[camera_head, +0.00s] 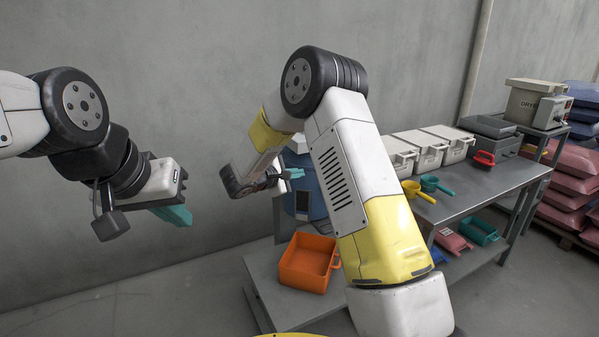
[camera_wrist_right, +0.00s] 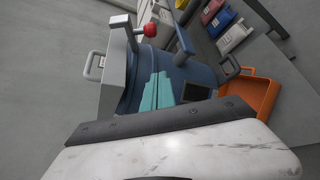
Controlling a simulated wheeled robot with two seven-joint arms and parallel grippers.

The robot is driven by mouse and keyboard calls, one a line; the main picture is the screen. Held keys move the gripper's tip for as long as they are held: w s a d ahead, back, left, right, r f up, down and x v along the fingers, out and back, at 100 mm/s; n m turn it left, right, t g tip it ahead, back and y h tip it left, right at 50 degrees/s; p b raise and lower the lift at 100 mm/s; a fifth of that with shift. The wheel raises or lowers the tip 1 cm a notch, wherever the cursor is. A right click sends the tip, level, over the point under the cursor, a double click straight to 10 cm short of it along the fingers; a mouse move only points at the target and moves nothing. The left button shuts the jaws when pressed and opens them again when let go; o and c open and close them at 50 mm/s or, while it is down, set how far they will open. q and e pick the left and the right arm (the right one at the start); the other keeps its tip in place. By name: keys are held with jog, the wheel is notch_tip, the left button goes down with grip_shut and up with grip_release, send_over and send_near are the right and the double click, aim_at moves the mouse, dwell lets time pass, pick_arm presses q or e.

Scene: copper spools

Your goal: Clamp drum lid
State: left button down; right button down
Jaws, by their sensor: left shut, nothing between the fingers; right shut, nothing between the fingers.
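The blue drum (camera_head: 308,196) stands on the low grey bench, mostly hidden behind my right arm in the head view. In the right wrist view the drum (camera_wrist_right: 203,75) lies sideways in the picture, with a grey lid (camera_wrist_right: 113,72) on its end. A grey lever with a red knob (camera_wrist_right: 150,30) stands by the lid; whether it is closed I cannot tell. My right gripper (camera_wrist_right: 157,92), with teal fingers, is shut and empty in front of the drum's side; contact is unclear. My left gripper (camera_head: 180,215) is shut and empty, well left of the drum.
An orange bin (camera_head: 308,262) sits on the low bench in front of the drum. Stacked sacks (camera_head: 572,175) stand far right. Space below my left gripper is clear.

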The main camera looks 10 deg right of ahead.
jog(key=x, duration=0.9)
jog(key=shift+s+f, duration=0.1)
jog(key=shift+s, duration=0.05)
jog(key=shift+s+d+r, duration=0.3)
jog(key=shift+d+r, duration=0.2)
jog(key=shift+d, duration=0.25)
jog(key=shift+s+d+r, duration=0.35)
jog(key=shift+d+r, duration=0.15)
jog(key=shift+d, duration=0.25)
jog(key=shift+s+r+n+g, duration=0.15)
jog(key=shift+r+n+g, duration=0.25)
jog(key=shift+n+g, duration=0.1)
notch_tip(320, 180, up, 4)
jog(key=n+g, duration=0.4)
jog(key=shift+d+r+n+g+h, duration=0.1)
jog(key=shift+n+g+h, duration=0.2)
jog(key=shift+r, duration=0.2)
jog(key=shift+r, duration=0.65)
